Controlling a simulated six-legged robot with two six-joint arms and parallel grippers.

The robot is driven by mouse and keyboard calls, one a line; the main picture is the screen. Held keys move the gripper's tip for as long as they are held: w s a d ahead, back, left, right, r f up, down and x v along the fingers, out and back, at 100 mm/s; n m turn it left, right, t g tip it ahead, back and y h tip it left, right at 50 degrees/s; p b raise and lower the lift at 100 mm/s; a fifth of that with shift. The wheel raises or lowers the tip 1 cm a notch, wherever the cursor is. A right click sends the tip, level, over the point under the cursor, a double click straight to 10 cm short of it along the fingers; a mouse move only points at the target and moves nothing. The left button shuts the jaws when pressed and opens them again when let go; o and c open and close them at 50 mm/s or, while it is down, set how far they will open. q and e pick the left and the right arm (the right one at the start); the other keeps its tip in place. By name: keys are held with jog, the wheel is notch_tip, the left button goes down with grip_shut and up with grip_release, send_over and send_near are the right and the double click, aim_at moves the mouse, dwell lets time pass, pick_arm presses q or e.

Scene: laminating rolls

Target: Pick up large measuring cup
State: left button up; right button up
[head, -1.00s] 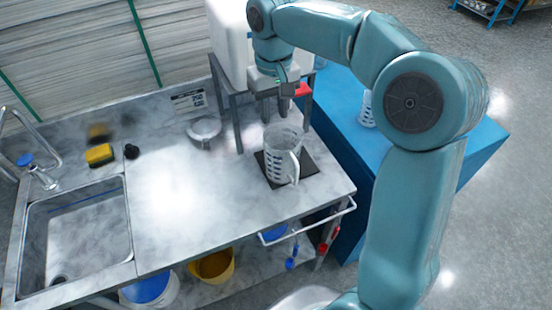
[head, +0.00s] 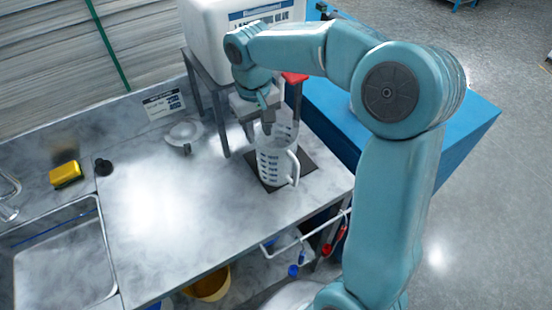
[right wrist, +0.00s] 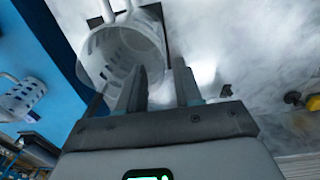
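The large measuring cup (head: 275,163) is clear with dark markings and a handle on its right side. It stands upright on a dark square mat (head: 308,161) on the counter, and also shows in the right wrist view (right wrist: 98,55). My right gripper (head: 268,127) is just above the cup's rim at its far left side. In the right wrist view its two fingers (right wrist: 159,90) are apart, with the cup's near wall around the gap between them. I cannot tell whether they touch it. My left gripper is not in view.
A white container (head: 225,50) on a metal stand (head: 219,122) is close behind the cup. A round clear lid (head: 185,132), a yellow sponge (head: 66,175) and a sink (head: 60,260) are to the left. Another measuring cup (right wrist: 24,96) is on the blue surface (right wrist: 60,105).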

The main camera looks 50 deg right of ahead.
aim_at(258, 151)
jog(key=shift+a+f, duration=0.1)
jog(key=shift+f, duration=0.7)
jog(key=f, duration=0.4)
jog(key=f+p, duration=0.1)
jog(key=shift+w+f, duration=0.25)
jog(key=shift+f, duration=0.15)
jog(key=shift+s+f, duration=0.15)
jog(key=shift+f, duration=0.05)
grip_shut()
